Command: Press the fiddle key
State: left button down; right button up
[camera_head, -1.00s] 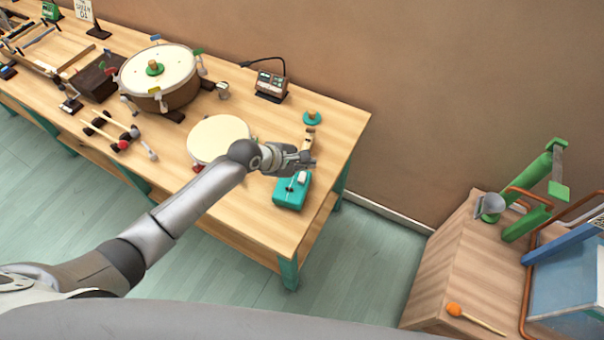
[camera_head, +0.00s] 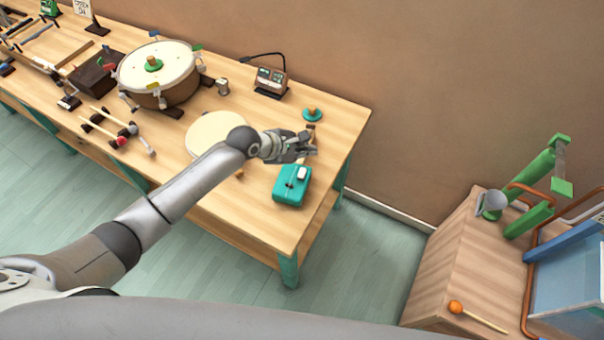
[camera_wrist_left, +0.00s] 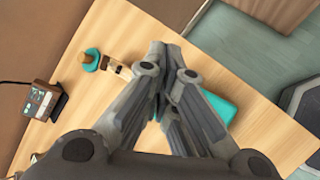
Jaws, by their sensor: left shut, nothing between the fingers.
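A teal box (camera_head: 291,187) with a dark slot and a small white key (camera_head: 302,173) on top sits near the right end of the wooden table. I cannot tell for sure that this white key is the fiddle key. My left gripper (camera_head: 310,147) is shut and empty, above the table just behind the box in the head view. In the left wrist view the shut fingers (camera_wrist_left: 167,55) hide part of the teal box (camera_wrist_left: 219,106). A small wooden piece (camera_wrist_left: 117,68) lies beside the fingers and is mostly hidden in the head view. My right gripper is out of view.
A teal disc with a wooden knob (camera_head: 312,115) and a small device with a cable (camera_head: 271,80) stand behind the gripper. A round pale pad (camera_head: 214,132) and a large drum (camera_head: 158,75) are to the left. A wooden cabinet (camera_head: 455,262) stands apart at right.

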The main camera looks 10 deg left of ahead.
pick_arm(q)
jog(key=b, duration=0.6)
send_over(304, 175)
notch_tip(304, 175, down, 6)
jog(key=shift+f, duration=0.15)
jog(key=shift+w+f+b, duration=0.1)
jog(key=shift+f+b, duration=0.3)
jog(key=shift+f, duration=0.25)
jog(key=shift+f, duration=0.2)
dwell(0.4)
jog(key=shift+f, duration=0.15)
jog(key=shift+f, duration=0.6)
dwell(0.9)
jog(key=shift+r, duration=0.1)
jog(key=shift+r+p, duration=0.85)
jog(key=shift+p, duration=0.45)
